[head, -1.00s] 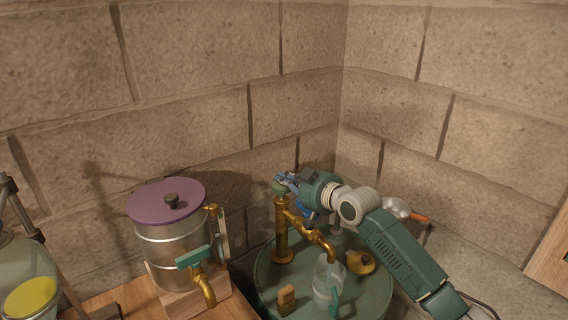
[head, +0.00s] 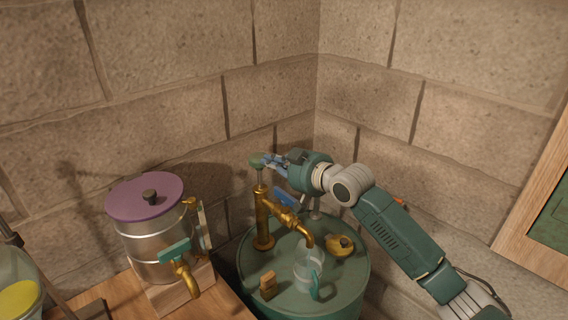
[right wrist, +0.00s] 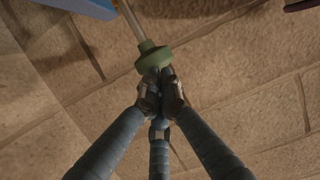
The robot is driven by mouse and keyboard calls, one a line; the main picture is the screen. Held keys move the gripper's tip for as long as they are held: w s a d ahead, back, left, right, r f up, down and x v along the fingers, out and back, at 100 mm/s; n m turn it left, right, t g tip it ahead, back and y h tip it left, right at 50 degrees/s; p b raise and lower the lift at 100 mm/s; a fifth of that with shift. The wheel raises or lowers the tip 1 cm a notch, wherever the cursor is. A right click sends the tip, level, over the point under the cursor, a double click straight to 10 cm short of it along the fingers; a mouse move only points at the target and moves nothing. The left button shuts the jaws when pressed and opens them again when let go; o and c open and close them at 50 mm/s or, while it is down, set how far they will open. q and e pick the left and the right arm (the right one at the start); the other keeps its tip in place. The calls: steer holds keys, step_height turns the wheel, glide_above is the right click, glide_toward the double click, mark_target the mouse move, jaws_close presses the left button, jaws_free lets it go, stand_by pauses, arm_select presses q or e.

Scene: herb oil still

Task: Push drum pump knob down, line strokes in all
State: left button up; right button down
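The drum pump is a brass column (head: 263,220) with a side spout (head: 304,235), standing on a green drum (head: 340,292). Its green knob (head: 257,160) sits on a thin rod, which shows above the column. The knob is also in the right wrist view (right wrist: 154,58), with the rod running up and left from it. My right gripper (head: 268,161) is at the knob. In the wrist view its fingers (right wrist: 160,82) are drawn together, tips at the knob's edge; I cannot tell whether they press on it. A clear jug (head: 308,268) stands under the spout. My left gripper is out of view.
A wooden block (head: 268,285) and a yellow object (head: 339,246) sit on the drum top. Stone walls meet close behind the drum.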

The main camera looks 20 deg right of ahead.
steer(key=b+v, duration=0.1)
steer(key=v, duration=0.3)
steer(key=shift+s+d, duration=0.15)
steer(key=shift+s, duration=0.05)
steer(key=shift+s+d+r, duration=0.1)
steer(key=shift+s+r, duration=0.25)
steer(key=shift+s, duration=0.2)
